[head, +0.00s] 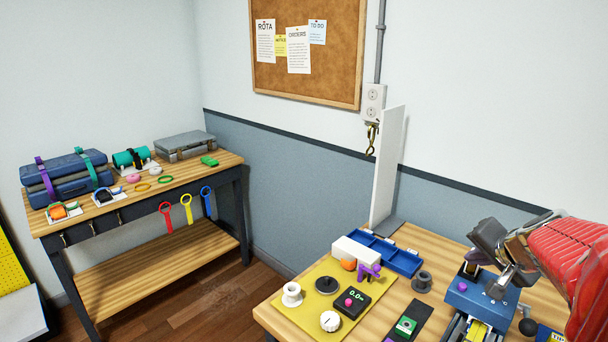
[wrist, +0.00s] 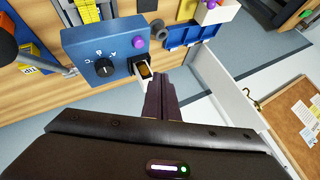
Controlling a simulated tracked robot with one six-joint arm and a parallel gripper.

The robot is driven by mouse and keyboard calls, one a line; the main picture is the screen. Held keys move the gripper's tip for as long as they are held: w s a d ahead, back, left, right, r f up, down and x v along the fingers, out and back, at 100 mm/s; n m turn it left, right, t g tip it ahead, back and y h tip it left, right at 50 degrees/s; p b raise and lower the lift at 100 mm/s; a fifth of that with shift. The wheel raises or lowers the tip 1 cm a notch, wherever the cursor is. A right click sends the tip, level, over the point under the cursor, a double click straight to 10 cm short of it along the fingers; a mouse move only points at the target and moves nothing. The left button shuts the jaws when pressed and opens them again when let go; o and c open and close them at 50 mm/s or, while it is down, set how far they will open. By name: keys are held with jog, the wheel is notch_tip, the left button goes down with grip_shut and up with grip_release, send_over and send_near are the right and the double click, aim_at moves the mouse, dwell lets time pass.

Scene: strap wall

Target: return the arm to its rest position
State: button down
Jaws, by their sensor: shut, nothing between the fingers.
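My gripper (wrist: 160,88) shows in the wrist view with its dark fingers together and nothing between them. The fingertips appear close to a blue box (wrist: 85,45) that has a black knob, a purple button and a small pale holder (wrist: 147,70) with an orange-brown inside. I cannot tell whether they touch it. In the head view my red arm comes in from the right edge, with its dark wrist part above the blue box (head: 482,296) on the near bench. The fingertips are hard to make out there.
The near bench (head: 283,320) holds a yellow mat (head: 310,317) with small parts, a blue tray (head: 405,262) and a grey ring (head: 421,281). A white upright panel (head: 388,165) stands behind. A second bench (head: 215,168) with cases and straps stands left, with floor between.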

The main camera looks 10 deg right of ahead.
jog(key=s+a+f+n+g+y, duration=0.1)
jog(key=s+a+n, duration=0.3)
jog(key=a, duration=0.6)
jog(key=s+a+n+g, duration=0.1)
jog(key=s+a+n, duration=0.3)
jog(key=a, duration=0.6)
jog(key=s+a+f+n+g+y, duration=0.1)
jog(key=s+a+n, duration=0.3)
jog(key=s+a, duration=0.3)
jog(key=a, duration=0.3)
jog(key=shift+a+f+y, duration=0.3)
jog(key=shift+a+f, duration=0.05)
